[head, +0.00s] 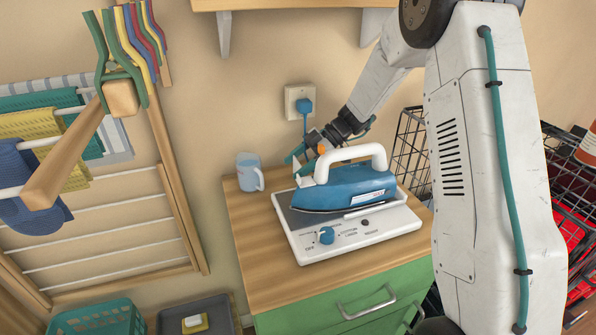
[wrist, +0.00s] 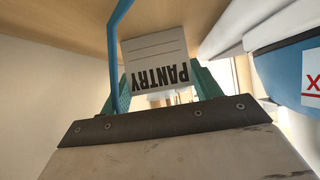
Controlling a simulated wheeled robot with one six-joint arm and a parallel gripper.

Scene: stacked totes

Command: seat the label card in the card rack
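The label card (wrist: 155,62) is white with ruled lines and the word PANTRY, upside down in the wrist view. It sits between the two teal fingers of my gripper (wrist: 165,90), which appear shut on its side edges. In the head view my gripper (head: 298,163) is just behind the iron, above the back of the cabinet top; a small white patch between its fingers appears to be the card. I cannot make out a card rack in either view.
A blue iron (head: 335,190) stands on a white base (head: 380,222) close to my gripper. A blue cord (wrist: 114,45) passes beside the card. Black wire baskets (head: 408,150) are at right, a drying rack (head: 180,215) at left.

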